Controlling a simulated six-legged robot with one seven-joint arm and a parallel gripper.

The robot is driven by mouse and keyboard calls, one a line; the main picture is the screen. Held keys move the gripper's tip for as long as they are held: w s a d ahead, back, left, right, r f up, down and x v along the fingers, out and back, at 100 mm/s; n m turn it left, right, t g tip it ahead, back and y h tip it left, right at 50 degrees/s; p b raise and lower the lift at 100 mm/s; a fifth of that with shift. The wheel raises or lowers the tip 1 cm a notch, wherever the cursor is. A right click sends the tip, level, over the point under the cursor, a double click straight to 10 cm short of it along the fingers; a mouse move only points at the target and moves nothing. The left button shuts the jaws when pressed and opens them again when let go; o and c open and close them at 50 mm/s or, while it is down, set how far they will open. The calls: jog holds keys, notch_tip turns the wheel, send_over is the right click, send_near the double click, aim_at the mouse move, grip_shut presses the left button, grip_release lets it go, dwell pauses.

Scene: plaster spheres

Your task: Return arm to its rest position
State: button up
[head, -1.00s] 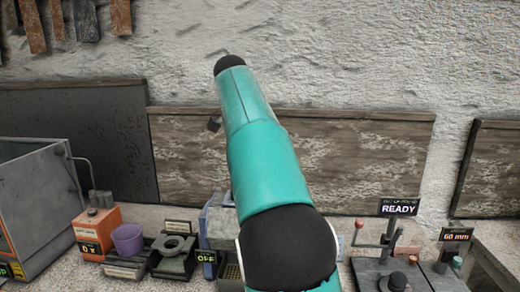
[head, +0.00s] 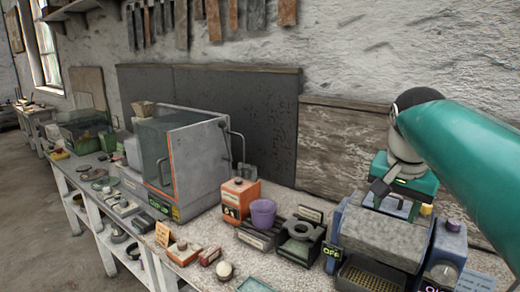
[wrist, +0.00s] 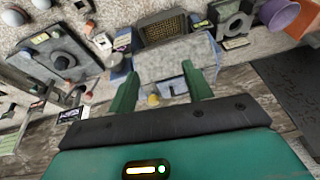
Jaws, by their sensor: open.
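My teal arm (head: 465,150) reaches in from the right edge of the head view and bends down at a black joint. My gripper (wrist: 158,70) shows in the wrist view with two green fingers spread apart and nothing held between them. Beyond the fingers is a grey block-shaped machine (head: 385,238) with a yellow grid tray. In the head view my gripper hangs over or in front of this machine; I cannot tell the exact gap. The fingertips are hard to make out there.
A purple cup (head: 263,214), an orange box (head: 240,197) and a dark ring fixture (head: 301,231) stand left of the machine. A large grey cabinet (head: 195,160) stands farther left. A white ball (head: 224,269) lies near the bench front. Open floor (head: 35,200) is at left.

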jog(key=s+a+f+n+t+y, duration=0.1)
jog(key=s+a+f+n, duration=0.3)
jog(key=s+f, duration=0.3)
jog(key=s+a+f+n+t, duration=0.1)
jog(key=s+a+f+n, duration=0.3)
jog(key=s+a+f, duration=0.2)
notch_tip(320, 180, down, 3)
jog(key=shift+s+a+f+y, duration=0.2)
jog(key=shift+s+a+y, duration=0.2)
jog(key=shift+s, duration=0.7)
